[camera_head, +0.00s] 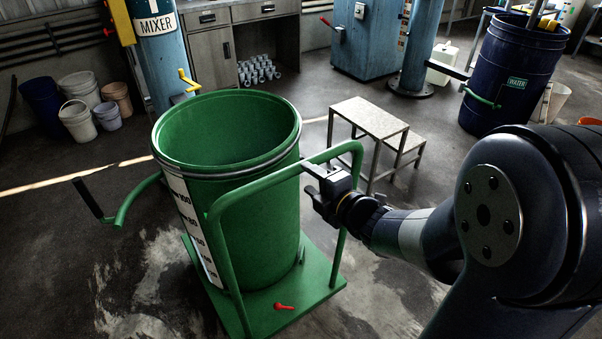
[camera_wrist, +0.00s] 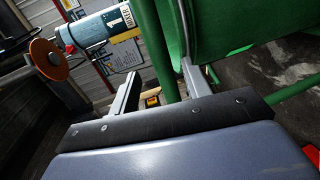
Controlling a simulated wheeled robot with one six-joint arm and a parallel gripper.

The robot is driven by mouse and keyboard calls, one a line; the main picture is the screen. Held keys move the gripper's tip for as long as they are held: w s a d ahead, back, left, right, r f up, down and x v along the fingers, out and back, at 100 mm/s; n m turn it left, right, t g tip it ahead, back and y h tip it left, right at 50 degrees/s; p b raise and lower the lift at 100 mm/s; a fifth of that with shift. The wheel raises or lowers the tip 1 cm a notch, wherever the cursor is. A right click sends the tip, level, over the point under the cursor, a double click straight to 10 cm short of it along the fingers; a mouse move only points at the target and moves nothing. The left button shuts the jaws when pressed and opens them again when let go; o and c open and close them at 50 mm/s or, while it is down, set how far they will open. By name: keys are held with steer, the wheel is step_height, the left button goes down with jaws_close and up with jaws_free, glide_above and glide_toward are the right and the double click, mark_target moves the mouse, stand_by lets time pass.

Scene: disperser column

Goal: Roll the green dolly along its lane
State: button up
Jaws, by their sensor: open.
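The green dolly (camera_head: 320,277) stands on the concrete floor and carries a large open green drum (camera_head: 255,220) with a white scale strip. Its tubular push handle (camera_head: 235,196) rises on the near side of the drum. My gripper (camera_head: 312,180) is at the right half of the handle's top bar, with the jaws open. In the wrist view the two grey fingers (camera_wrist: 158,88) are apart, and a green handle tube (camera_wrist: 153,40) runs between them. I cannot tell whether either finger touches it. A red pedal (camera_head: 284,306) sits on the dolly's deck.
A light line (camera_head: 75,176) crosses the floor behind the dolly. A step stool (camera_head: 370,118) stands behind and to the right. A blue mixer column (camera_head: 160,50) and several buckets (camera_head: 77,120) are at the back left. A dark blue water drum (camera_head: 510,75) stands at the right.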

mark_target(299, 173)
steer(key=shift+v, duration=1.9)
steer(key=shift+a, duration=0.1)
steer(key=x, duration=1.1)
steer(key=shift+p, duration=0.3)
steer(key=shift+s+d+r+p, duration=0.15)
steer(key=shift+s+d+p, duration=0.3)
steer(key=shift+p, duration=0.15)
steer(key=shift+s+d, duration=0.1)
steer(key=shift+s, duration=0.05)
